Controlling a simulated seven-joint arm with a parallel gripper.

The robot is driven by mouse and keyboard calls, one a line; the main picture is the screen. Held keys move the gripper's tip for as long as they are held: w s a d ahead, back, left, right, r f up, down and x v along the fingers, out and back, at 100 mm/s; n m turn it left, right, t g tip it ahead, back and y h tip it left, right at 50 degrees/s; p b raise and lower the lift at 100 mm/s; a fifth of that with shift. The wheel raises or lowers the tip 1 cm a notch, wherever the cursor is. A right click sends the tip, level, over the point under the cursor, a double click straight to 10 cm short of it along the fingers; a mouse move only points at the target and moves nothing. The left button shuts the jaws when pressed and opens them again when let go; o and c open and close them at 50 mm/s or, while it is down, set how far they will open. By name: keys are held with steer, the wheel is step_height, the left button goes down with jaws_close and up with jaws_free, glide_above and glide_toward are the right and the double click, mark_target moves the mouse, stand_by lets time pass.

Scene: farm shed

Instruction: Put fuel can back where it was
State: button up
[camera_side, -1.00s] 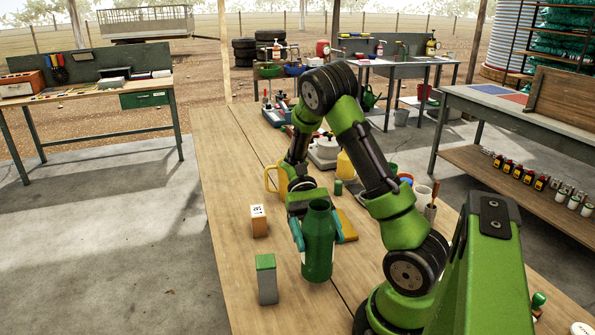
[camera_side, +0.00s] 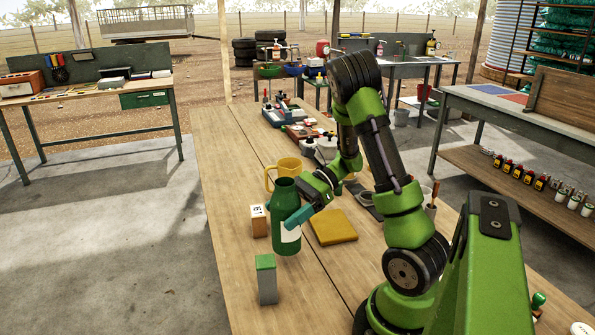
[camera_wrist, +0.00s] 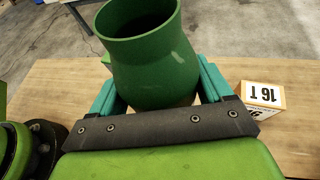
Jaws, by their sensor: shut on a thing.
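A green bottle-shaped can (camera_side: 286,215) with a white label is the only fuel-can-like thing I can make out. It stands upright between the jaws of my gripper (camera_side: 296,222), which reaches it from the right. In the wrist view, the open round mouth of the can (camera_wrist: 150,55) faces the camera, and the teal fingers of my gripper (camera_wrist: 158,88) press on its two sides. I cannot tell whether its base touches the wooden table (camera_side: 225,180).
An orange-and-white box marked 16 T (camera_side: 258,221) is close at the can's left. A grey box with a green top (camera_side: 266,280) stands in front. A yellow mug (camera_side: 286,170) is behind, and a flat yellow pad (camera_side: 332,227) lies to the right.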

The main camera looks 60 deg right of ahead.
mark_target(274, 234)
steer(key=shift+f, duration=2.15)
steer(key=shift+f, duration=0.1)
steer(key=o, duration=1.2)
steer(key=shift+s+d+r, duration=0.15)
steer(key=shift+d+r, duration=0.05)
steer(key=shift+r, duration=0.05)
steer(key=v, duration=1.1)
steer(key=shift+d, duration=0.15)
steer(key=shift+r, duration=0.15)
